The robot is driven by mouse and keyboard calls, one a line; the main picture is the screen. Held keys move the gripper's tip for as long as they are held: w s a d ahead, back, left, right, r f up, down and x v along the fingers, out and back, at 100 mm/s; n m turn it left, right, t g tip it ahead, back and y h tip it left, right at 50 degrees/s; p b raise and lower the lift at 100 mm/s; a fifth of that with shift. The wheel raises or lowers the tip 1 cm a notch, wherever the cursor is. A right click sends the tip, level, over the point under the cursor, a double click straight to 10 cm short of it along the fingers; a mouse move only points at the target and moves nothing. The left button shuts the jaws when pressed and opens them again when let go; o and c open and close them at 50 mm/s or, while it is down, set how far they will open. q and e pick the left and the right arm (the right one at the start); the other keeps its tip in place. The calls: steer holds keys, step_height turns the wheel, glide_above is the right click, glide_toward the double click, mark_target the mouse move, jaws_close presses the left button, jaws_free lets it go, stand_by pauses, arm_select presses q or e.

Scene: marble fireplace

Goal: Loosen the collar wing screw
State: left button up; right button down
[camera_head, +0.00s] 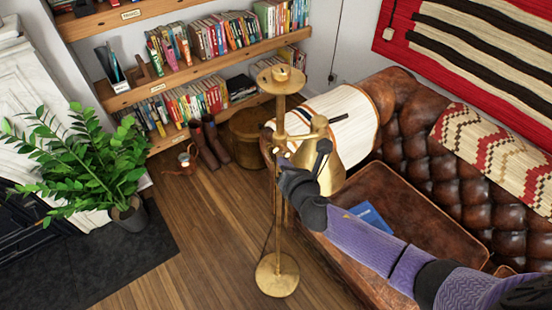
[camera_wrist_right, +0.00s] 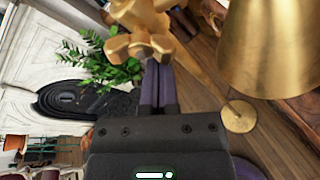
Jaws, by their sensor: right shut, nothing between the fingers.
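A brass floor lamp stands on a round base (camera_head: 277,275), with a slim pole and a cone-shaped brass shade (camera_head: 328,172) on a side arm. The collar (camera_head: 280,135) sits on the pole where the side arm joins. In the right wrist view, a lobed brass piece that looks like the wing screw (camera_wrist_right: 138,46) is just beyond my fingertips, and the shade (camera_wrist_right: 275,50) is at the right. My right gripper (camera_head: 284,164) is beside the pole, just below the collar. Its fingers (camera_wrist_right: 160,68) are shut and empty; I cannot tell whether they touch the screw. My left gripper is out of view.
A leather sofa (camera_head: 400,190) with a blue book (camera_head: 370,215) lies to the right, behind my right arm. A potted plant (camera_head: 85,160) stands at the left by the fireplace. Bookshelves (camera_head: 185,75) line the back. The wooden floor left of the lamp is clear.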

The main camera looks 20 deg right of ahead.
steer(key=shift+d+r+n+g+h+p, duration=0.15)
steer(key=shift+d+n+h+p, duration=0.15)
steer(key=shift+n+h+p, duration=0.6)
steer(key=shift+d+n+g+h+p, duration=0.15)
steer(key=shift+d+n+h+p, duration=0.2)
steer(key=shift+n+p, duration=0.9)
stand_by(2.7)
steer(key=shift+a, duration=0.1)
